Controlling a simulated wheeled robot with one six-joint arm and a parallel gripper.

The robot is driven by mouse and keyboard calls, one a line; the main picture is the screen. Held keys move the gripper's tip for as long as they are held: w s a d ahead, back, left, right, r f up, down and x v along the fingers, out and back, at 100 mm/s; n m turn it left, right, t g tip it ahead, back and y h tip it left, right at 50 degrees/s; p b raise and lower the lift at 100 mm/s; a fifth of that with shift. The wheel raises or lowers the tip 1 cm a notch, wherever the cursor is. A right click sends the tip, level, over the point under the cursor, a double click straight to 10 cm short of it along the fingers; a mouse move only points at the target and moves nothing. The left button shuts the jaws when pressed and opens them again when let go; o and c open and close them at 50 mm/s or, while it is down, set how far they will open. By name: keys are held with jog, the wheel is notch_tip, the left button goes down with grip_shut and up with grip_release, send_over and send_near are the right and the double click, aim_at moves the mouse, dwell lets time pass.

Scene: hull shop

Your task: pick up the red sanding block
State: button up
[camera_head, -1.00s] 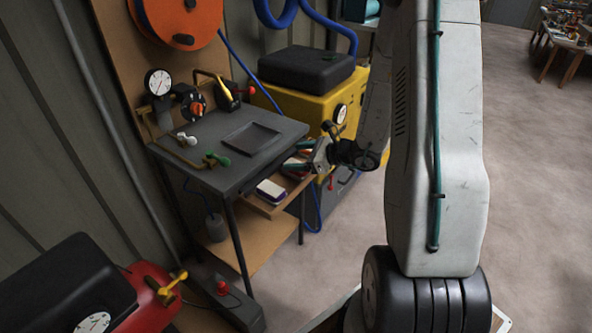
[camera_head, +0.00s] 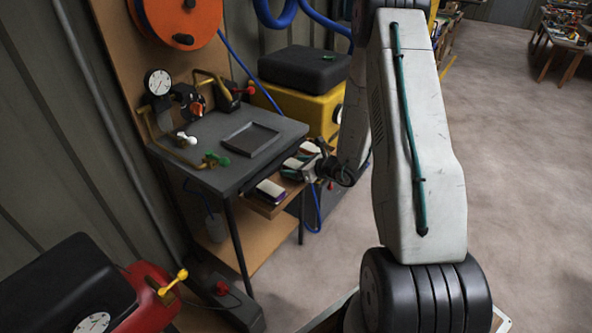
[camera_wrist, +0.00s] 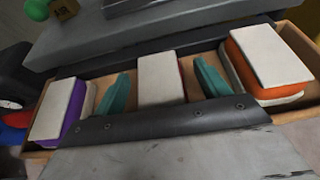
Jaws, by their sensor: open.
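The red sanding block (camera_wrist: 160,78) sits in the drawer, in the middle of the wrist view. Its pale top faces me and a thin red strip shows at its right edge. My gripper (camera_wrist: 164,84) is open, with one teal finger on each side of this block. A gap shows on both sides, and whether the fingertips reach below its top is unclear. In the head view my gripper (camera_head: 299,165) is over the drawer at the bench's right side and covers the block.
The shallow wooden drawer (camera_wrist: 298,113) also holds a purple block (camera_wrist: 62,108) at left and an orange block (camera_wrist: 268,60) at right. The grey bench top (camera_head: 205,145) with a black tray (camera_head: 250,139) borders it. A yellow machine (camera_head: 315,105) stands behind.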

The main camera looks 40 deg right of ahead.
jog(key=c, duration=1.1)
jog(key=shift+r, duration=0.1)
